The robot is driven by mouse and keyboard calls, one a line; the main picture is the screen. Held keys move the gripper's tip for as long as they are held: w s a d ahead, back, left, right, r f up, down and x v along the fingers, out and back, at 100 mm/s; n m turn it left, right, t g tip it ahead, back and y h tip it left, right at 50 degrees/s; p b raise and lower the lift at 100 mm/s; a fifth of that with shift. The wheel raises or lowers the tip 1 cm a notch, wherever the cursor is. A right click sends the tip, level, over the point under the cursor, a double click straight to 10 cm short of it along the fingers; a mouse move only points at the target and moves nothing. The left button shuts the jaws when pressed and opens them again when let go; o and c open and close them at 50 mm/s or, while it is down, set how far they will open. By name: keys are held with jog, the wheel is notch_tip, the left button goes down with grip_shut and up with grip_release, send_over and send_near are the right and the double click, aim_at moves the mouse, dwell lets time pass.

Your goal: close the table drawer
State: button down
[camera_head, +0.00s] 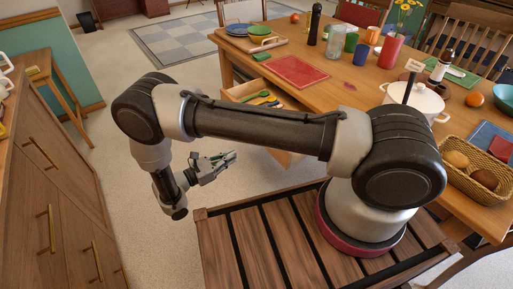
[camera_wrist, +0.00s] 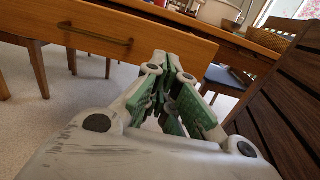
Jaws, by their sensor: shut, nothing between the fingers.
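The table drawer (camera_head: 243,90) is open in the head view, sticking out from the left side of the wooden table (camera_head: 330,85). Utensils, some green and yellow, lie in it; my arm hides part of it. In the wrist view the drawer front (camera_wrist: 170,39) spans the upper picture, with a brass bar handle (camera_wrist: 95,34) on its left part. My gripper (camera_head: 230,157) is shut and empty, below and left of the drawer in the head view. In the wrist view its fingertips (camera_wrist: 175,62) point toward the drawer front, right of the handle; I cannot tell whether they touch it.
A wooden cabinet (camera_head: 60,185) with bar handles stands at the left. The tabletop holds a red board (camera_head: 298,71), a white pot (camera_head: 415,98), cups and a bread basket (camera_head: 480,172). Chairs stand around the table. Pale floor is free between cabinet and table.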

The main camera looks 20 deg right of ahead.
jog(key=x, duration=1.4)
